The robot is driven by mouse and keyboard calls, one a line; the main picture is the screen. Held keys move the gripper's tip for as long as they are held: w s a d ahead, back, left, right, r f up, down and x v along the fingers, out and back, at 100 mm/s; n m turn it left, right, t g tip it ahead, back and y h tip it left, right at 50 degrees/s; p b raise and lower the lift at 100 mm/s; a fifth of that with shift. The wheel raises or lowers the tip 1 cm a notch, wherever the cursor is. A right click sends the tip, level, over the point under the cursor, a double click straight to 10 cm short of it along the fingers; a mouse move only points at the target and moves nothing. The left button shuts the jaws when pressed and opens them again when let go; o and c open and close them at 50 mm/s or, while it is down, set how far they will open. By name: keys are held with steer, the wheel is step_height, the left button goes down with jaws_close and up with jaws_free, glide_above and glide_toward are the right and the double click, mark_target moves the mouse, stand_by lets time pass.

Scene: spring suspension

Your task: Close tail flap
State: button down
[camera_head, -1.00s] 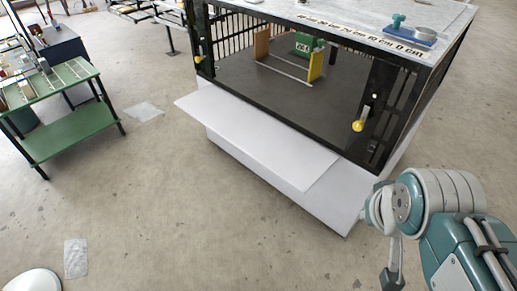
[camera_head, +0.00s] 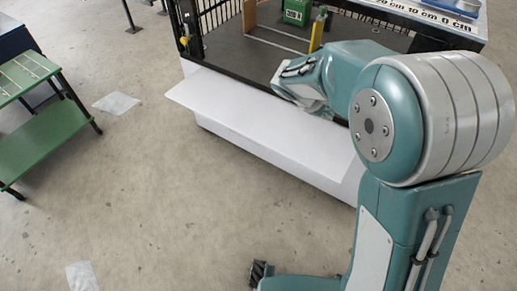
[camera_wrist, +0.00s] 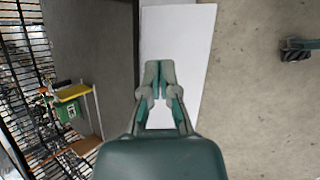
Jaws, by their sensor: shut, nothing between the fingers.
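The tail flap (camera_head: 250,112) is a white panel standing out, lowered, from the front lower edge of a black-framed barred bay. Its right end is hidden behind my arm in the head view. In the wrist view the flap (camera_wrist: 180,35) runs as a white strip from the top, passing behind my fingers. My gripper (camera_wrist: 160,68) is shut and empty, with its fingertips in front of the flap in the picture. I cannot tell whether they touch it. In the head view my arm covers the right of the bay, and the fingers cannot be made out.
A yellow knob (camera_head: 184,41) sits on the bay's left post. Inside the bay are a green box (camera_head: 298,11) and a yellow panel (camera_head: 318,32). A green table (camera_head: 40,135) stands at left. The concrete floor (camera_head: 170,200) before the flap is mostly clear.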

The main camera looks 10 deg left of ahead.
steer(key=w+a+f+n+t+h, duration=0.1)
steer(key=w+a+f+n+t, duration=0.1)
steer(key=w+a+f+n, duration=0.45)
steer(key=w+a+f+n+t, duration=0.1)
steer(key=a+f+n+t, duration=0.15)
steer(key=a+f, duration=0.75)
steer(key=s+a+f+n+t+y, duration=0.15)
steer(key=a+f+n, duration=0.3)
steer(key=f, duration=0.65)
steer(key=s+a+f+n+t+y, duration=0.1)
steer(key=s+a+f+n+t, duration=0.3)
steer(key=f, duration=0.7)
steer(key=w+d+r+g, duration=0.1)
steer(key=w+d, duration=0.3)
steer(key=w, duration=0.6)
steer(key=shift+w+d+n, duration=0.15)
steer(key=shift+n, duration=0.3)
steer(key=shift+r+g+y, duration=0.15)
steer(key=shift+g+y, duration=0.1)
steer(key=shift+g, duration=0.05)
